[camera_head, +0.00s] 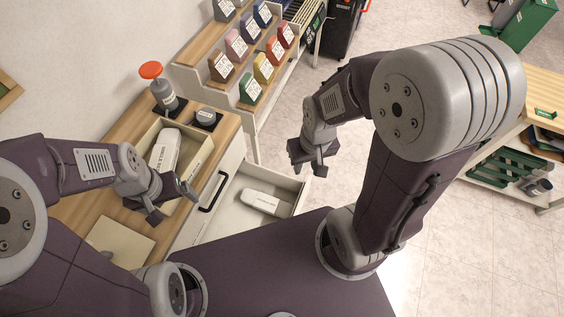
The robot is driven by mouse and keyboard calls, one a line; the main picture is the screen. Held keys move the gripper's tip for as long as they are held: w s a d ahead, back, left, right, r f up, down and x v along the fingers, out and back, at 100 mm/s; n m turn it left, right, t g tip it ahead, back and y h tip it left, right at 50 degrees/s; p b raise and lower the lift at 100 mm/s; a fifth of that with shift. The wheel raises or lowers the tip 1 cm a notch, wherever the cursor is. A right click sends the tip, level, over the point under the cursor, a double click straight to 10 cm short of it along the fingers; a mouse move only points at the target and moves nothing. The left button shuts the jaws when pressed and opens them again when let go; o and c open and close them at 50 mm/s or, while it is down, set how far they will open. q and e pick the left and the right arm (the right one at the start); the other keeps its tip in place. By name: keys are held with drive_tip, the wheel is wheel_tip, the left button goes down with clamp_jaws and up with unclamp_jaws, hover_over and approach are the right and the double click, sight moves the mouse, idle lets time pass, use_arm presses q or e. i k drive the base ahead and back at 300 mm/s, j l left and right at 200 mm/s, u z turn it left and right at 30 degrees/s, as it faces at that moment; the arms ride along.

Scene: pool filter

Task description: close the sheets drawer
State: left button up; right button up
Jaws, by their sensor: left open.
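An open white drawer (290,208) sticks out from the wooden-topped counter, with a white labelled packet (261,201) lying inside. I cannot read a label naming it the sheets drawer. Beside it, a white front with a black bar handle (213,192) stands at the counter's edge. My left gripper (172,203) is open, above the counter top and left of the handle, in front of part of an open box. My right gripper (308,166) hangs just beyond the far right corner of the open drawer in the picture, apparently empty; its jaw opening is unclear.
A beige box (200,150) with a white packet, a grey bottle with an orange top (160,88) and a dark round container (206,117) stand on the counter. A tiered rack (240,100) holds coloured blocks behind.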

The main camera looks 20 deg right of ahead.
sight(231, 217)
drive_tip(key=k+l+z, duration=0.15)
drive_tip(key=k, duration=0.35)
drive_tip(key=k+l+z, duration=0.15)
drive_tip(key=k, duration=0.3)
drive_tip(key=i+j+z, duration=0.15)
drive_tip(key=z, duration=0.25)
